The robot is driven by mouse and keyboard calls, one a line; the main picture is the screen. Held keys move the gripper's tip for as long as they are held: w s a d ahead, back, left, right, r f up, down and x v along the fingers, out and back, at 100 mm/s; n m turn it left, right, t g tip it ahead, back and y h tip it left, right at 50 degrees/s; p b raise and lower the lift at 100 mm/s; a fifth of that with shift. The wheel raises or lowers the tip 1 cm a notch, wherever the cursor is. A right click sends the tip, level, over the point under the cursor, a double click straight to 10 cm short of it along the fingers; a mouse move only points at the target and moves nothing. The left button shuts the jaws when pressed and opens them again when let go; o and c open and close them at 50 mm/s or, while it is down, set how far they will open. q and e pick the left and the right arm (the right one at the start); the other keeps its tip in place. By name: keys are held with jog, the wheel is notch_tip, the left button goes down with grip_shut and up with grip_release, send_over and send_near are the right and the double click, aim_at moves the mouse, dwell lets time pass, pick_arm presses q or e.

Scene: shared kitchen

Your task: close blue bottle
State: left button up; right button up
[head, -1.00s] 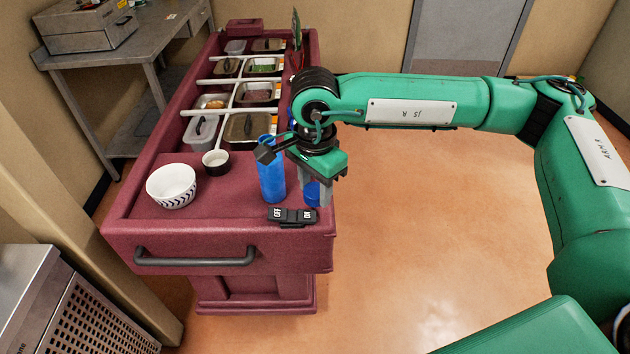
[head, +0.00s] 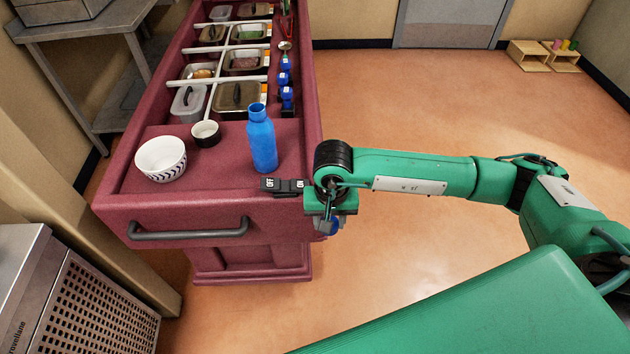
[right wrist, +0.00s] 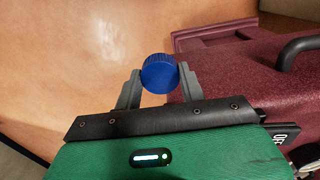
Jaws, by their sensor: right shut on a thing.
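The blue bottle (head: 262,146) stands upright on the near end of the maroon cart, its open mouth facing up with no cap on it. My right gripper (head: 328,228) hangs just off the cart's near right corner, to the right of and lower than the bottle. It is shut on a round blue cap (right wrist: 159,74), held between the two fingertips in the right wrist view. The bottle is not in the right wrist view. My left gripper is not in view.
A black OFF/ON switch block (head: 283,186) lies by the cart's near right edge. A patterned white bowl (head: 161,159) and a small dark cup (head: 205,133) stand left of the bottle.

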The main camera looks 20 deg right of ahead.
jog(key=s+d+f+n, duration=0.3)
jog(key=s+f, duration=0.1)
jog(key=f, duration=0.3)
jog(key=shift+s+n, duration=0.15)
jog(key=shift+n, duration=0.15)
jog(key=shift+d+r, duration=0.1)
jog(key=shift+d, duration=0.1)
